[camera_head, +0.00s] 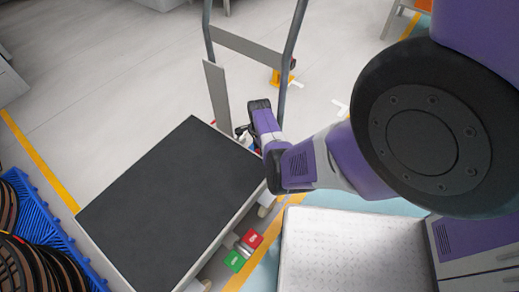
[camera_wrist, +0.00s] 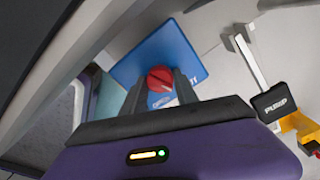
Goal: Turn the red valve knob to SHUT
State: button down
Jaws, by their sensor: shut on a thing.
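The red valve knob (camera_wrist: 160,78) shows in the wrist view, in front of a blue plate (camera_wrist: 185,45) with small white lettering that I cannot read. My gripper (camera_wrist: 160,86) has its two dark fingers on either side of the knob and is shut on it. The knob's pointer and its exact setting cannot be made out. In the head view my arm reaches down beyond the cart's right side, and the knob and fingertips are hidden there behind the wrist.
A cart with a black deck (camera_head: 165,200) and grey upright handle stands close left of my arm. Red (camera_head: 251,239) and green (camera_head: 235,261) pedals sit at its near edge. A blue pallet (camera_head: 45,235) holds coils. A black PUMP tag (camera_wrist: 274,103) is right of the knob.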

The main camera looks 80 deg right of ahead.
jog(key=shift+n, duration=1.1)
jog(key=c, duration=0.9)
grip_release()
jog(key=shift+c, duration=0.2)
jog(key=shift+r, duration=0.1)
notch_tip(320, 180, up, 8)
jog(key=p, duration=0.4)
jog(key=shift+f, duration=0.2)
